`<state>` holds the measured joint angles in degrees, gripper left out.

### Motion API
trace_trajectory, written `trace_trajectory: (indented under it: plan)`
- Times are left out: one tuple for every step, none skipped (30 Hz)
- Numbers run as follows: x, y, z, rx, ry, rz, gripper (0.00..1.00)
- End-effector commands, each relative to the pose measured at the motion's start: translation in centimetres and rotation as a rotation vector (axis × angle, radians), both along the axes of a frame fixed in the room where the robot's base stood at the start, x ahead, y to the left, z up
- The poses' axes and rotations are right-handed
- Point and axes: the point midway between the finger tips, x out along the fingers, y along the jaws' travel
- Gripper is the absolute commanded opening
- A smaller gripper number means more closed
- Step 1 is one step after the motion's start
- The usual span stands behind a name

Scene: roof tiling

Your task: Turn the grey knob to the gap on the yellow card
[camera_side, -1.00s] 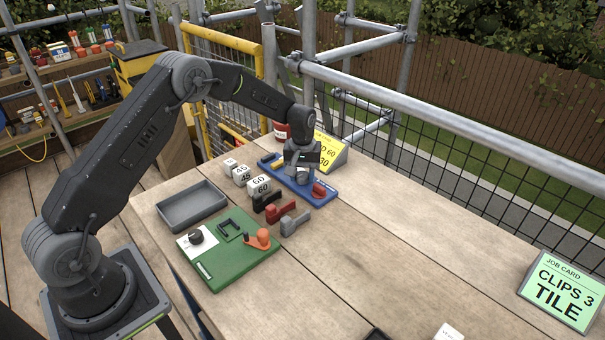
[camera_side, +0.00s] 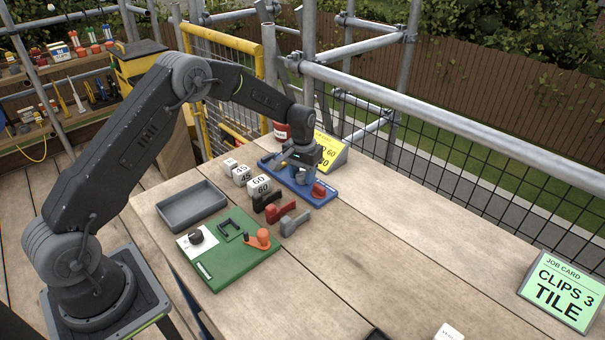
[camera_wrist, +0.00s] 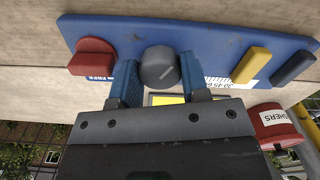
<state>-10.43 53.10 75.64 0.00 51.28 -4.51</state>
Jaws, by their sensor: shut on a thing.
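The grey knob (camera_wrist: 160,68) sits on the blue board (camera_wrist: 215,35), between the blue fingers of my gripper (camera_wrist: 158,80) in the wrist view. My gripper is shut on the knob. In the side view my gripper (camera_side: 303,168) is over the blue board (camera_side: 322,200) and mostly hides the knob. The yellow card (camera_side: 331,149) stands on a sloped grey stand behind the gripper, which covers part of its text; "60" shows. In the wrist view only a yellow sliver of it shows below the knob, and its gap cannot be made out.
On the blue board are a red knob (camera_wrist: 93,57) and a yellow bar (camera_wrist: 251,65). Numbered white blocks (camera_side: 258,184), red and grey clips (camera_side: 280,211), a green board (camera_side: 245,262) and a grey tray (camera_side: 191,206) stand nearby. The table's right side is mostly clear.

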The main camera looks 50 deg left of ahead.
Motion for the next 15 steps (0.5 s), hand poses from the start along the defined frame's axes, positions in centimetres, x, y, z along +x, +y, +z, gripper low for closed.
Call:
trace_trajectory:
  plan:
    - [0.03,0.00,0.07,0.000,-0.001,0.000,0.18]
    - [0.03,0.00,0.07,0.000,-0.001,0.000,0.18]
    - [0.03,0.00,0.07,0.000,-0.001,0.000,0.18]
    - [0.04,0.00,0.08,0.000,-0.001,0.000,0.18]
    - [0.04,0.00,0.08,0.000,-0.001,0.000,0.18]
    - [0.04,0.00,0.08,0.000,-0.001,0.000,0.18]
    - [0.04,0.00,0.08,0.000,-0.001,0.000,0.18]
    - [0.04,0.00,0.08,0.000,-0.001,0.000,0.18]
    - [0.04,0.00,0.08,0.000,-0.001,0.001,0.45]
    - [0.04,0.00,0.08,0.000,-0.001,0.001,0.47]
    - [0.04,0.00,0.08,0.000,-0.001,0.001,0.50]
    - [0.03,0.00,0.07,0.000,-0.001,0.001,0.54]
    - [0.03,0.00,0.06,0.000,-0.001,0.001,0.57]
    - [0.03,0.01,0.06,0.000,-0.001,0.001,0.60]
    - [0.02,0.00,0.05,0.000,-0.001,0.001,0.64]
